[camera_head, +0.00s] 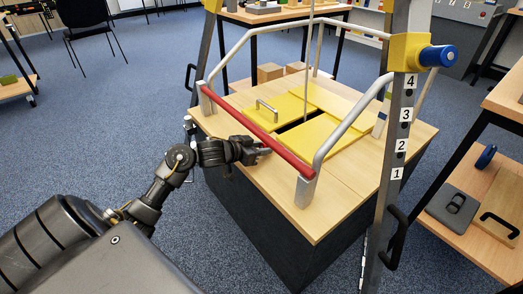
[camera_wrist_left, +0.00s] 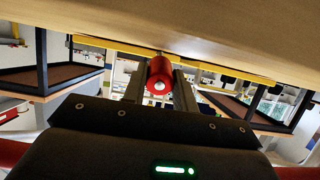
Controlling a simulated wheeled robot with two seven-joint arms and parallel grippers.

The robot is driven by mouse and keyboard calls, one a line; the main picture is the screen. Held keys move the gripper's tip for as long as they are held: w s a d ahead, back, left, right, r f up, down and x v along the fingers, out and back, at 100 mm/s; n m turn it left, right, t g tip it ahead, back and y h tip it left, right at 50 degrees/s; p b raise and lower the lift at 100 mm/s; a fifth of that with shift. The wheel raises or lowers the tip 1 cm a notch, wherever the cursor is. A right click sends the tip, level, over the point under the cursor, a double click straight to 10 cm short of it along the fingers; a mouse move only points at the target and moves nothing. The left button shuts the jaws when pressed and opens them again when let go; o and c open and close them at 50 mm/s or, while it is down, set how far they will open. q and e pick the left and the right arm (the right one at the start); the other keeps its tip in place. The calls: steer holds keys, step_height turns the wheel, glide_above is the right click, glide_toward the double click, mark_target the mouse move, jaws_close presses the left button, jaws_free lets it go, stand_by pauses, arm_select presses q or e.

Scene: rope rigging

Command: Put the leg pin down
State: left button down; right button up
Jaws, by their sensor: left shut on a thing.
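My left gripper (camera_head: 262,151) is at the near edge of the wooden box top, beside the red rail. In the left wrist view its two fingers (camera_wrist_left: 160,90) are shut on a red cylinder with a pale round end, which looks like the leg pin (camera_wrist_left: 159,70). The pin cannot be made out in the head view. A wooden surface (camera_wrist_left: 210,25) fills the top of the wrist view, close to the pin; whether they touch cannot be told. My right gripper is not in view.
The red rail (camera_head: 255,125) with grey tube guards stands around yellow hatch plates (camera_head: 322,138) and a dark slot. A numbered leg (camera_head: 399,140) with a blue knob (camera_head: 438,56) stands at right. A shelf (camera_head: 470,235) at right holds a blue pin (camera_head: 486,156) and hardware.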

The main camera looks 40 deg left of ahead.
arm_select(q)
steer(key=c, duration=1.1)
jaws_free()
